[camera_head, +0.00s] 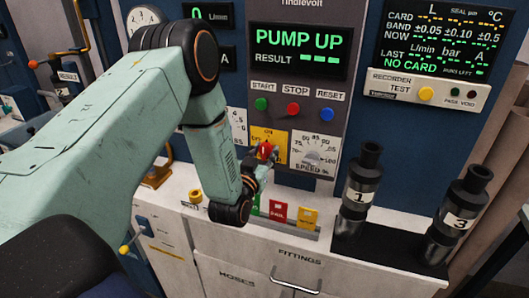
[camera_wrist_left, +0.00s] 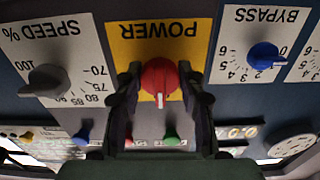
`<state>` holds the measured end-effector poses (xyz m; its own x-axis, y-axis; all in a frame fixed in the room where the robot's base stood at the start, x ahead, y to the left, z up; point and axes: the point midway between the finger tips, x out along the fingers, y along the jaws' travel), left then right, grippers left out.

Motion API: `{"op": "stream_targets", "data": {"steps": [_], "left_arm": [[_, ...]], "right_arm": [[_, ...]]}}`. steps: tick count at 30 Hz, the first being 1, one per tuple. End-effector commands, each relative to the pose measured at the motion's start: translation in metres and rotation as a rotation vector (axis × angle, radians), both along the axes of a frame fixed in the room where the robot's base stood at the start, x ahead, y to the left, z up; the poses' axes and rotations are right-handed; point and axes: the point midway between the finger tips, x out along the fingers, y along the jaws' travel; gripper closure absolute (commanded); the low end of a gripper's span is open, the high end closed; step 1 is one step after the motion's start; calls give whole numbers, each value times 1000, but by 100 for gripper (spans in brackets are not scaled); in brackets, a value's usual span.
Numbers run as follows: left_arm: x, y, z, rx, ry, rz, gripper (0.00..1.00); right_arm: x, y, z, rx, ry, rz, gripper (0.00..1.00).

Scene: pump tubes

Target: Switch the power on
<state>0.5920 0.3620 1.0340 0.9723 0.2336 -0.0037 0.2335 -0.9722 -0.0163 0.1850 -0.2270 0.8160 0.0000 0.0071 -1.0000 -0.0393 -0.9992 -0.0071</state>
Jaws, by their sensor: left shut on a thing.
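The red power knob (camera_head: 266,150) sits on a yellow plate on the panel, partly hidden by my left gripper in the head view. In the left wrist view the red knob (camera_wrist_left: 159,78) shows upside down on its yellow POWER plate (camera_wrist_left: 125,32), with a light mark on its front. My left gripper (camera_wrist_left: 159,88) has a dark finger on each side of the knob and is shut on it. It also shows at the panel in the head view (camera_head: 261,160). The display (camera_head: 300,50) reads PUMP UP, with dashes after RESULT. My right gripper is not in view.
A grey SPEED dial (camera_wrist_left: 47,80) and a blue BYPASS knob (camera_wrist_left: 263,55) flank the power knob. START (camera_head: 261,104), STOP (camera_head: 293,109) and RESET (camera_head: 326,113) buttons are above. Black tubes 1 (camera_head: 359,195) and 3 (camera_head: 459,215) stand at right on the counter.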

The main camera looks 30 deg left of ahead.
Motion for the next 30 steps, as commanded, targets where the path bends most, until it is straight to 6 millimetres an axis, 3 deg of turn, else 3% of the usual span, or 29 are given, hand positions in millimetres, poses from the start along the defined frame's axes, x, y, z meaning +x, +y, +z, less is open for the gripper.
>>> {"op": "stream_targets", "data": {"steps": [6, 7, 15, 25, 30], "left_arm": [[3, 1, 7, 4, -20, 3, 93], [3, 1, 7, 4, -20, 3, 61], [2, 1, 3, 0, -10, 1, 38], [-1, 0, 1, -1, -4, 0, 38], [-19, -4, 0, -3, -2, 1, 38]], "right_arm": [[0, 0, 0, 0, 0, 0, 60], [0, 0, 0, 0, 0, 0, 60], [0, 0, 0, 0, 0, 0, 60], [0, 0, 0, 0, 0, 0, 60], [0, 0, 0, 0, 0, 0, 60]]}}
